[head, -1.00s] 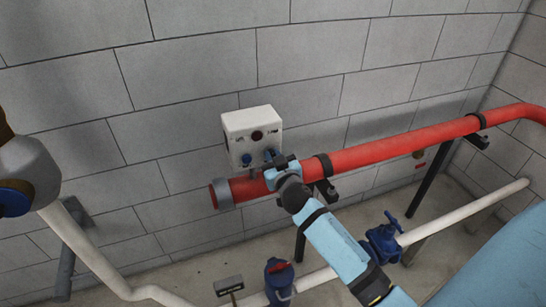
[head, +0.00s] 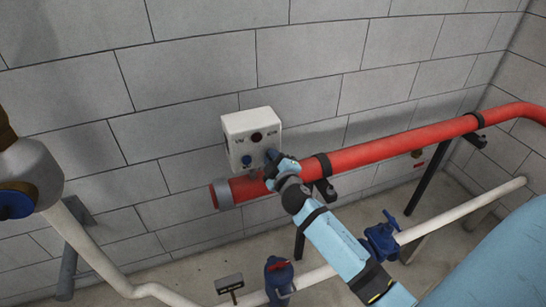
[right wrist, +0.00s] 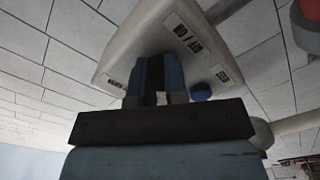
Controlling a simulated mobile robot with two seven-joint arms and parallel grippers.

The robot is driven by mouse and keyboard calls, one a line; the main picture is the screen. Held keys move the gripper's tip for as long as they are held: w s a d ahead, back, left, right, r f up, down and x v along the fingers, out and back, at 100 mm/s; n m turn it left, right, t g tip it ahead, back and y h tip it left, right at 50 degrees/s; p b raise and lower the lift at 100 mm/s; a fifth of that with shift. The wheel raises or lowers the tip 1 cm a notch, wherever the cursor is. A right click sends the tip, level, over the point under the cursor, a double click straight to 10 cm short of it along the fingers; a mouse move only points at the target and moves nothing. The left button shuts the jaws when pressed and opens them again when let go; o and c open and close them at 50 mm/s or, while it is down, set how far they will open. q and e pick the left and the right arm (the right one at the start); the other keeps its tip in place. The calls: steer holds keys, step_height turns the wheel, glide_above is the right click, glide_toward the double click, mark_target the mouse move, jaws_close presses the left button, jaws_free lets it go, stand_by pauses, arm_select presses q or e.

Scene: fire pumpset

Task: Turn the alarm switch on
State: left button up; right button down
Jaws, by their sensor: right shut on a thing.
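The alarm switch box (head: 251,125) is white, fixed to the block wall above the red pipe. It has a dark red round lamp (head: 257,137) and two blue knobs on its front. The left knob (head: 247,160) is free. My right gripper (head: 274,162) is at the right knob (head: 270,154), which it partly hides. In the right wrist view, the gripper's fingers (right wrist: 158,88) are shut on a knob under the labelled box (right wrist: 165,35), and the other blue knob (right wrist: 201,92) shows beside them. Which way the held knob points is hidden. My left gripper is not in view.
A red pipe (head: 400,143) runs just below the box, close to my right gripper. Lower down are a white pipe (head: 465,211), a blue valve (head: 381,241) and another blue valve (head: 279,279). A grey fitting (head: 30,170) stands at the left edge.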

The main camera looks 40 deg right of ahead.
steer(key=shift+n, duration=0.6)
steer(key=c, duration=1.1)
jaws_free()
steer(key=shift+c, duration=0.2)
steer(key=b+v, duration=0.2)
steer(key=v, duration=1.1)
steer(key=shift+s+a+b, duration=0.2)
steer(key=shift+s+b, duration=0.15)
steer(key=shift+b, duration=0.05)
